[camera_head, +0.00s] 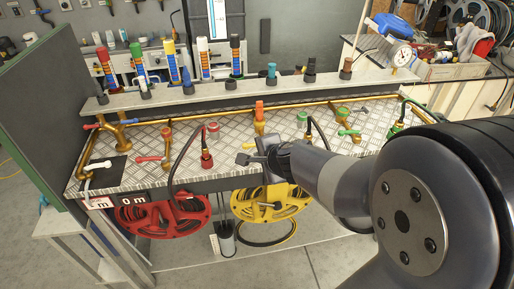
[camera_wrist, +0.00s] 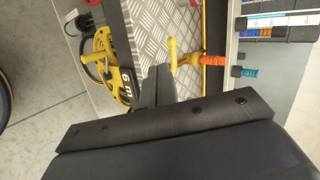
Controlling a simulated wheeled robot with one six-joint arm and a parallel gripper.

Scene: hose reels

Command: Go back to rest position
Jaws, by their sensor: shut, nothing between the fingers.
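My gripper (camera_head: 250,158) is shut and empty. In the head view it points left, at the front part of the metal tread-plate bench top (camera_head: 135,178). My arm comes in from the right and hides the bench's right front. The wrist view also shows the shut fingers (camera_wrist: 157,82), beside the edge of the tread plate. I cannot tell whether the fingers touch anything.
A red hose reel (camera_head: 165,214) and a yellow hose reel (camera_head: 270,203) hang under the bench front. Brass valves with coloured handles, such as an orange-topped one (camera_head: 259,115), stand on the bench. Floor is clear at front left.

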